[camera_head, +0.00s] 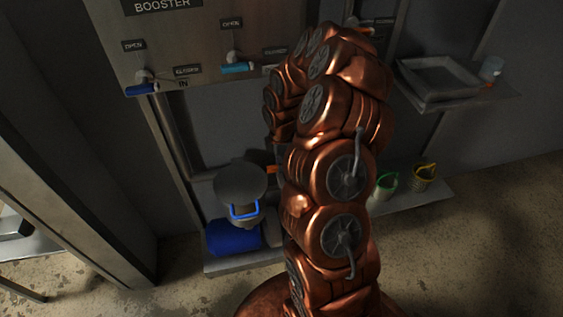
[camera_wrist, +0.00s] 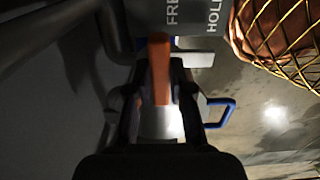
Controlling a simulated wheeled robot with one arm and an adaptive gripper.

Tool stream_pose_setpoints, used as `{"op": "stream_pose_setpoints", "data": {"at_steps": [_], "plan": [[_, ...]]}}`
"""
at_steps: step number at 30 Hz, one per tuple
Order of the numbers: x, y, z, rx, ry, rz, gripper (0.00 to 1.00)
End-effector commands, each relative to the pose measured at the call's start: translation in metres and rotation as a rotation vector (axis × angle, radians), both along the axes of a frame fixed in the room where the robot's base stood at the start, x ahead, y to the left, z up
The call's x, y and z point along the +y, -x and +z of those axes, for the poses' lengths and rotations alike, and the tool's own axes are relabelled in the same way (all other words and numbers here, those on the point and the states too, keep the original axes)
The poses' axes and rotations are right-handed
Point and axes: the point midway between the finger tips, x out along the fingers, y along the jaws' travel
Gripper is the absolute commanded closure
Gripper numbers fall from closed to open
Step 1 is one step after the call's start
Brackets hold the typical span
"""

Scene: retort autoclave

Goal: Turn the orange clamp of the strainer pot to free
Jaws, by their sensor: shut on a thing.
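The orange clamp (camera_wrist: 160,68) runs up the middle of the wrist view. My gripper (camera_wrist: 160,92) has its two black fingers on either side of it and is shut on it. A grey plate marked "FRE…" and "HOL…" (camera_wrist: 190,14) sits just above, cut off by the frame. In the head view a small orange part (camera_head: 271,169) shows beside the round grey top of the pot (camera_head: 240,181), which has a blue handle (camera_head: 243,212). That handle also shows at the right of the wrist view (camera_wrist: 222,113). My copper arm hides my gripper in the head view.
A grey panel (camera_head: 190,45) with blue levers stands behind. A blue cylinder (camera_head: 232,238) lies below the pot. Green-handled (camera_head: 386,184) and yellow-handled (camera_head: 424,177) containers stand on the low ledge at right. A shelf at right holds a tray (camera_head: 440,80).

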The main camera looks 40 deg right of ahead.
Motion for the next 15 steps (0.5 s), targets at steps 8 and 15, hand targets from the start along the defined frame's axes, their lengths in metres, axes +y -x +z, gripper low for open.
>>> {"op": "stream_pose_setpoints", "data": {"at_steps": [8,15], "plan": [[0.0020,0.0001,-0.0002,0.001,-0.003,0.004,1.00],[0.0012,0.0003,-0.0002,0.001,-0.002,0.003,0.63]]}}
